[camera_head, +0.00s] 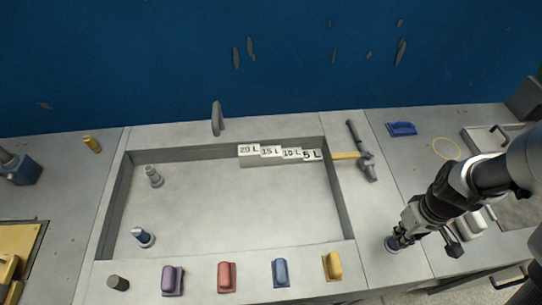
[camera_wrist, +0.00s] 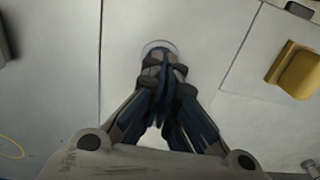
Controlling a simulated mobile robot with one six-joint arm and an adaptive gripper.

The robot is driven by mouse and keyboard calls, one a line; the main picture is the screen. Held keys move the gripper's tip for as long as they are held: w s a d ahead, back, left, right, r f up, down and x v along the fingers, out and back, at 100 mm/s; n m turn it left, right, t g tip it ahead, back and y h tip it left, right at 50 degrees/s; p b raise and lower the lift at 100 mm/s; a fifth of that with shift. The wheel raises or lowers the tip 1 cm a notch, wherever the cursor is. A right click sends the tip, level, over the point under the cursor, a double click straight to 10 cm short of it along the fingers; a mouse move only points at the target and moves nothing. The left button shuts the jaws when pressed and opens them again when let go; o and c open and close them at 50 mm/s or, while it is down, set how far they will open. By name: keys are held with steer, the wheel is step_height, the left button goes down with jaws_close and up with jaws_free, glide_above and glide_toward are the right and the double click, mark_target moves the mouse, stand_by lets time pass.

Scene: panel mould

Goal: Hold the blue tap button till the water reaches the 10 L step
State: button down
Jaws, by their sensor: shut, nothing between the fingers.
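The blue button (camera_head: 280,272) is in a row of coloured buttons on the basin's front ledge. The basin (camera_head: 240,215) has a steps block at its back right with labels 20 L, 15 L, 10 L (camera_head: 291,154) and 5 L; I see no water surface in it. A grey tap spout (camera_head: 217,118) stands at its back edge. My gripper (camera_head: 393,244) is shut and empty, pointing down over the counter right of the basin, apart from the blue button. In the wrist view the shut fingertips (camera_wrist: 162,62) partly cover a pale round outline on the counter.
Purple (camera_head: 173,280), red (camera_head: 226,277) and yellow (camera_head: 333,265) buttons flank the blue one; the yellow one is nearest my gripper. Two small cylindrical objects stand in the basin. A dark knob (camera_head: 118,283) is at the front left.

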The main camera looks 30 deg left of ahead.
steer(key=shift+f, duration=0.15)
steer(key=shift+f+b, duration=0.85)
steer(key=shift+f, duration=0.2)
stand_by(6.8)
